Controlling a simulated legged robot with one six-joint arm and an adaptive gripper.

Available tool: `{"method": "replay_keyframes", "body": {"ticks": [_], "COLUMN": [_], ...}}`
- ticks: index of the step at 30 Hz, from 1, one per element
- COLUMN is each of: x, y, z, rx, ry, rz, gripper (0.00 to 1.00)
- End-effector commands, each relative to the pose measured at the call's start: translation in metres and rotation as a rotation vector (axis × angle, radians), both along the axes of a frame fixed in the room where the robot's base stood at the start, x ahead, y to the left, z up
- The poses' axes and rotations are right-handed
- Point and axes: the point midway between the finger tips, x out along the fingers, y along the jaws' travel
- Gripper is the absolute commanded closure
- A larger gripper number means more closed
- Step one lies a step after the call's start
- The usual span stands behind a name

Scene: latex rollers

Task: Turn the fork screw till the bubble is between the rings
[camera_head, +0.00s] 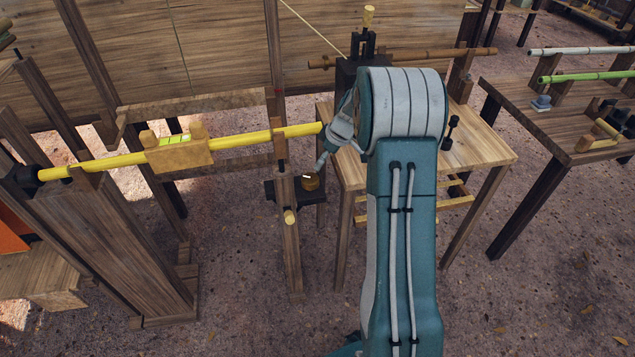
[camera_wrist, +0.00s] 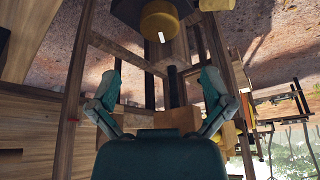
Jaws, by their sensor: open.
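A yellow pole (camera_head: 240,139) runs across the head view, resting on a wooden post at left and a fork post (camera_head: 292,245) at right. A wooden spirit level (camera_head: 182,156) sits on the pole. Its green vial (camera_head: 175,139) shows, but the bubble and rings are too small to tell apart. A round brass knob (camera_head: 311,182), seemingly the fork screw, is beside the fork post at a dark bracket. My gripper (camera_head: 322,163) is close above and right of it, partly hidden by my arm. In the wrist view, my gripper (camera_wrist: 161,75) is open and empty, with the brass knob (camera_wrist: 159,24) beyond its fingertips.
A wooden table (camera_head: 485,150) stands right of the fork post, partly behind my arm. Another bench (camera_head: 540,125) with green and white rods is at far right. A plank wall (camera_head: 225,45) stands behind.

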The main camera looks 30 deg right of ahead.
Motion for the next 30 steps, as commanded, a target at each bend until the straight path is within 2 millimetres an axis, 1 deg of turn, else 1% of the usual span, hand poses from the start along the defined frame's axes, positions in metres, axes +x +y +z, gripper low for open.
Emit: {"method": "replay_keyframes", "body": {"ticks": [5,12,18,22,30], "x": [0.005,0.017,0.026,0.029,0.03], "y": [0.002,0.013,0.021,0.024,0.025], "z": [-0.018,-0.06,-0.087,-0.097,-0.099], "rx": [0.005,0.005,0.003,0.002,0.003], "ry": [0.002,0.004,0.001,0.002,0.001], "rz": [0.001,0.0,-0.001,0.0,-0.001], "gripper": [0.0,0.0,0.0,0.0,0.0]}}
